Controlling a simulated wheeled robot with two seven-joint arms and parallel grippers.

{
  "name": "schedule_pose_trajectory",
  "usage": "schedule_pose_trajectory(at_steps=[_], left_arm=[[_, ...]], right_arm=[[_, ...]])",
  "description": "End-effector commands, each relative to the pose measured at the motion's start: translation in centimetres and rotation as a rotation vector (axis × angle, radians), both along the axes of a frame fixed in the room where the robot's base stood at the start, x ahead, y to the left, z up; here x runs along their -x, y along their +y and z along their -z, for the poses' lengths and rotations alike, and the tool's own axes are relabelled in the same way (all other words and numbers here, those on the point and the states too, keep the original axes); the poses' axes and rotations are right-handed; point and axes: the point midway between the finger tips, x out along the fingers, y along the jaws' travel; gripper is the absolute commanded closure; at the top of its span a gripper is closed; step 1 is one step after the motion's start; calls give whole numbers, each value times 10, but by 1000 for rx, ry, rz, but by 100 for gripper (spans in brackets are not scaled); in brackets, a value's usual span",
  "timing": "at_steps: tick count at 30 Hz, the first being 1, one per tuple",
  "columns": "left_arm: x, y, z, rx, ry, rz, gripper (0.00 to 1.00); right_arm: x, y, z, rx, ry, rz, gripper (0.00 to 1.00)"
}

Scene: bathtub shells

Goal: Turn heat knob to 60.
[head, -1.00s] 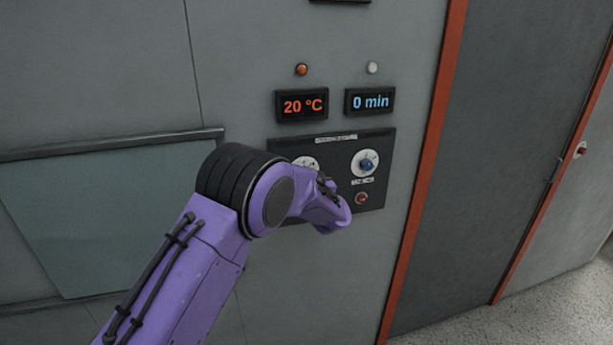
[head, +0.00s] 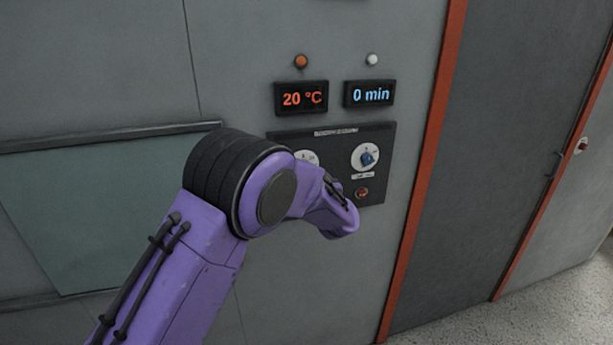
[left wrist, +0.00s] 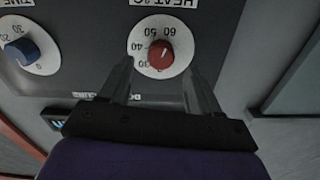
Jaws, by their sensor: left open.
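The red heat knob (left wrist: 161,54) sits on a white round dial in the left wrist view, which shows the panel upside down. The printed numbers 30 to 60 are legible around it. My left gripper (left wrist: 160,68) is open, with one finger on each side of the knob's lower part; I cannot tell whether they touch it. In the head view, the heat dial (head: 306,156) is mostly hidden behind my purple left arm, and the gripper's fingertips are hidden too. The temperature display (head: 302,98) reads 20 °C. My right gripper is not in view.
The blue time knob (head: 367,158) sits right of the heat dial, with a red button (head: 362,193) below it. The time display (head: 369,93) reads 0 min. A glass pane (head: 95,210) lies left, and an orange-red frame strip (head: 425,170) stands right of the panel.

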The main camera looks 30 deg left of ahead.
Motion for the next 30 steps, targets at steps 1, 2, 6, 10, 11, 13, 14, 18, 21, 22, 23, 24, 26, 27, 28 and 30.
schedule_pose_trajectory(at_steps=[1, 2, 6, 10, 11, 13, 14, 18, 21, 22, 23, 24, 26, 27, 28, 30], left_arm=[[8, -10, 5, -3, 0, 3, 37], [12, -16, 5, -2, 0, 3, 37], [30, -37, 3, -1, -1, 1, 37], [39, -46, 2, -1, 1, 0, 37], [40, -47, 2, -1, 2, 0, 37], [41, -48, 1, -1, 2, -1, 37], [41, -48, 1, -1, 2, -1, 37], [41, -48, 1, -1, 2, 0, 37], [41, -48, 1, -1, 2, 0, 37], [41, -48, 1, -1, 2, 0, 37], [41, -48, 1, -1, 2, 0, 37], [41, -48, 1, -1, 2, 0, 37], [40, -48, 1, 5, -5, 0, 37], [40, -48, 1, 22, -24, 1, 37], [40, -49, 1, 44, -50, 5, 37], [38, -54, 6, 107, -132, 56, 37]], right_arm=[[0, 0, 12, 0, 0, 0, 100], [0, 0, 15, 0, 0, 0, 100], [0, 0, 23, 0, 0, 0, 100], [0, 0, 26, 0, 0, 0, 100], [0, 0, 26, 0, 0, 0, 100], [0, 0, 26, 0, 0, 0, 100], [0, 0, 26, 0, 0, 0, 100], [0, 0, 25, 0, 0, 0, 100], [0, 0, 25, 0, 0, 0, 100], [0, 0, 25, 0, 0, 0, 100], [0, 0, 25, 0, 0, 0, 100], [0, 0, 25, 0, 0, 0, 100], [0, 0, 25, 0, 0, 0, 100], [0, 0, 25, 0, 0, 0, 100], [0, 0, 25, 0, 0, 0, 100], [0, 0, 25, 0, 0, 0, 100]])
